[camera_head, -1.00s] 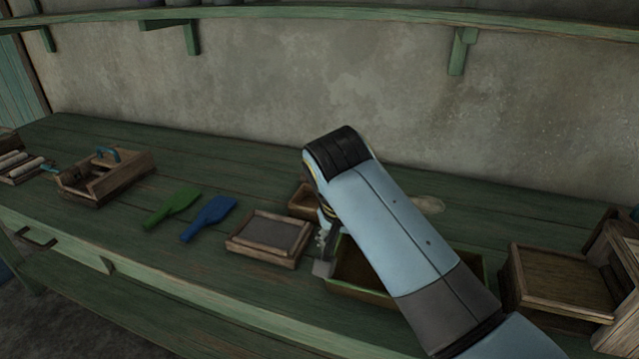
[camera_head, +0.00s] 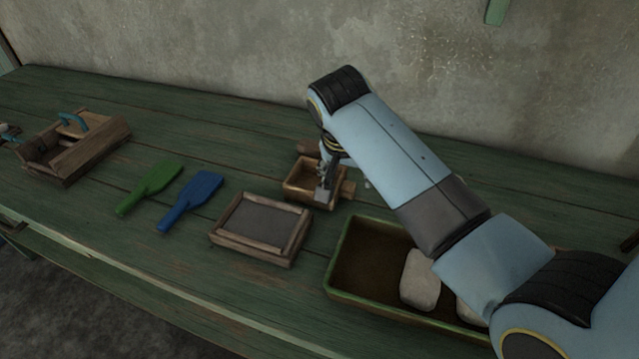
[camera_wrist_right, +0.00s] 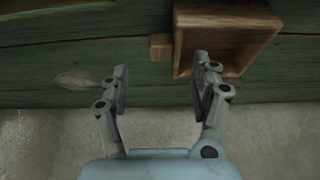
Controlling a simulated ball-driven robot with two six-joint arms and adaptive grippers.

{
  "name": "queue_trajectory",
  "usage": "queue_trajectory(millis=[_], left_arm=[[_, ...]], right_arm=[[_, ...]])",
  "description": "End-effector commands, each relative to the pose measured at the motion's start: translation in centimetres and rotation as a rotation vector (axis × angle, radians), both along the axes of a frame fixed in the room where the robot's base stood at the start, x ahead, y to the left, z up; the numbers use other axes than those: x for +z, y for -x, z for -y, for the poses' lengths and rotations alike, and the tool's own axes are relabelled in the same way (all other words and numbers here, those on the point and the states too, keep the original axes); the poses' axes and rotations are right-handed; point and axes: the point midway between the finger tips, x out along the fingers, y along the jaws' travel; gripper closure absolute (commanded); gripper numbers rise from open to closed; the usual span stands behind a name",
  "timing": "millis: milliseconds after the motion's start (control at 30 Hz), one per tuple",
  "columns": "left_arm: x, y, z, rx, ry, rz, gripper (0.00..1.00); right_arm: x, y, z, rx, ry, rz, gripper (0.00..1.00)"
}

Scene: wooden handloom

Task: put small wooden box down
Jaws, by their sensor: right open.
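The small wooden box (camera_head: 297,191) stands upright and open-topped on the green workbench, behind the framed dark panel. A short wooden peg sticks out of its side. My right gripper (camera_head: 325,186) is open at the box's right part and hides some of it in the head view. In the right wrist view, the box (camera_wrist_right: 228,38) is at the upper right. The right gripper (camera_wrist_right: 162,72) has its fingers spread there, with the peg (camera_wrist_right: 161,47) ahead of the gap and one fingertip overlapping the box's edge. I cannot tell whether they touch. My left gripper is not in view.
A green-rimmed trough (camera_head: 350,275) with pale blocks stands at the right front. The framed dark panel (camera_head: 262,224), a blue paddle (camera_head: 195,196), a green paddle (camera_head: 150,185) and a wooden carrier (camera_head: 85,152) lie leftward. Bench behind the paddles is clear.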

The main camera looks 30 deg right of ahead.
Motion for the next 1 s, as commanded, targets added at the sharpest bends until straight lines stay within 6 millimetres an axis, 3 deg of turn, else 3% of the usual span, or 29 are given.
queue_trajectory(millis=[300, 567, 1000], left_arm=[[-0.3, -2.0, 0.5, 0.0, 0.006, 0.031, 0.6], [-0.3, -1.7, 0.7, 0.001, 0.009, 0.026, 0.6], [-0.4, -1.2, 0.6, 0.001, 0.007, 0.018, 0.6]], right_arm=[[-4.0, -1.7, 1.1, 0.001, 0.0, -0.002, 0.37], [-4.3, -1.8, 1.2, 0.0, -0.001, -0.001, 0.37], [-4.3, -1.8, 1.2, 0.001, -0.001, -0.001, 0.93]])
